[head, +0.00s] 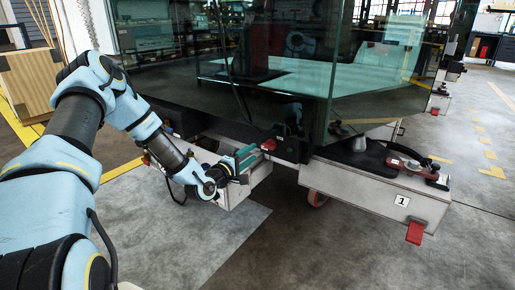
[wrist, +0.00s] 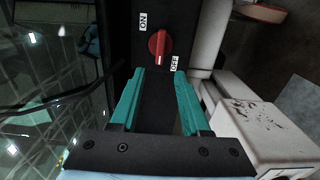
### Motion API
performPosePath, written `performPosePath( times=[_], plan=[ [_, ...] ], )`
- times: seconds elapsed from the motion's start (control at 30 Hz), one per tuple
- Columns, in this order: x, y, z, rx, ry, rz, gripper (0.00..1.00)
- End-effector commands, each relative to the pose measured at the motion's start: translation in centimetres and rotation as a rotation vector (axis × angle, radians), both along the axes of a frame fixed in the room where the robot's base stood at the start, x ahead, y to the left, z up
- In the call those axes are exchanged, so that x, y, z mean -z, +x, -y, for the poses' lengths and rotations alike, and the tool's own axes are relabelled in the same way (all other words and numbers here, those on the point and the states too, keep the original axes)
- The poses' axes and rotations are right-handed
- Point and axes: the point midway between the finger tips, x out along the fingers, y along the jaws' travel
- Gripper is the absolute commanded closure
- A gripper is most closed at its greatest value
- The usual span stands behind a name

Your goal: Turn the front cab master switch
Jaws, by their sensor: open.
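The front cab master switch (wrist: 157,44) is a round red knob on a dark panel in the wrist view. An ON label (wrist: 143,22) is at its upper left and an OFF label (wrist: 174,63) at its lower right. I cannot tell which label the knob points to. My gripper (wrist: 159,73) is open, with its two teal fingers apart and empty. The fingertips lie just below the knob in the picture, not around it.
The glass cab (head: 280,70) rises just above and behind my gripper. A white trolley block (wrist: 265,125) is close to the right finger in the wrist view. A white box marked 1 (head: 385,195) stands to the right. Grey floor is clear in front.

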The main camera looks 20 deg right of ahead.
Motion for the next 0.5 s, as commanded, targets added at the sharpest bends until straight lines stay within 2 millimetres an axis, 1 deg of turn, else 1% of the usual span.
performPosePath(
  times=[0.03, 0.2, 0.33, 0.5],
  plan=[
    [-0.2, -0.5, -1.0, -0.001, -0.001, -0.003, 0.54],
    [-0.1, -1.8, -3.3, -0.001, 0.0, -0.002, 0.54],
    [0.0, -2.4, -4.2, 0.0, -0.001, -0.002, 0.54],
    [0.0, -2.6, -4.6, 0.001, -0.001, 0.0, 0.54]
  ],
)
